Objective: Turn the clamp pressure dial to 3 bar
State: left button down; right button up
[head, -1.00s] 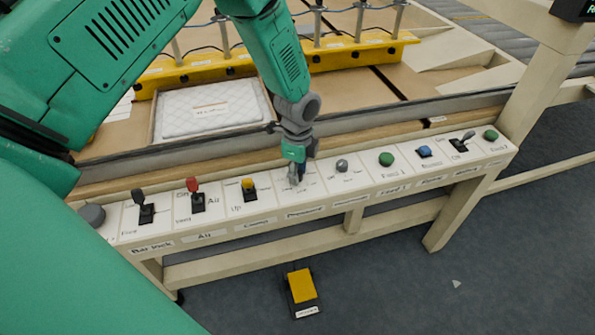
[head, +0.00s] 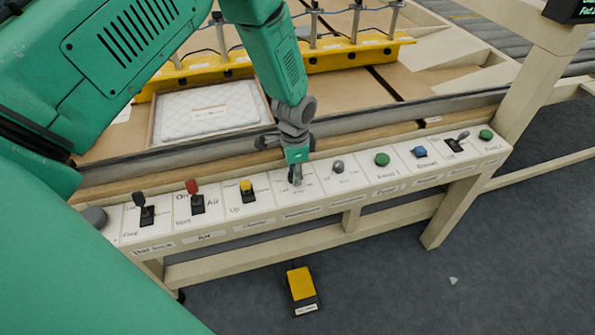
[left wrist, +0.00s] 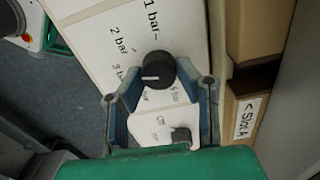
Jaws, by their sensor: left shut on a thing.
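The pressure dial (left wrist: 160,68) is a round black knob with a white pointer line, on a white panel with bar marks around it. In the left wrist view the pointer aims to the left, roughly toward the "3 bar" print (left wrist: 119,72). "1 bar" and "2 bar" are printed above that. My left gripper (left wrist: 162,80) has its blue fingers on both sides of the dial and is shut on it. In the head view my left gripper (head: 296,178) points down at the panel and hides most of the dial. My right gripper is not in view.
The white control panel (head: 275,216) also carries levers, a grey knob (head: 338,167), a green button (head: 382,159) and a blue button (head: 420,152). A yellow pedal (head: 301,284) is on the floor. A quilted white pad (head: 205,110) lies behind the panel.

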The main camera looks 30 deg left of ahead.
aim_at(291, 173)
pick_arm(q)
jog(key=shift+s+a+n, duration=0.1)
jog(key=shift+a+n, duration=0.2)
jog(key=shift+n, duration=0.9)
jog(key=shift+s+f, duration=0.1)
jog(key=c, duration=1.2)
grip_release()
jog(key=shift+a, duration=0.1)
jog(key=shift+a+r, duration=0.1)
jog(key=shift+r, duration=5.85)
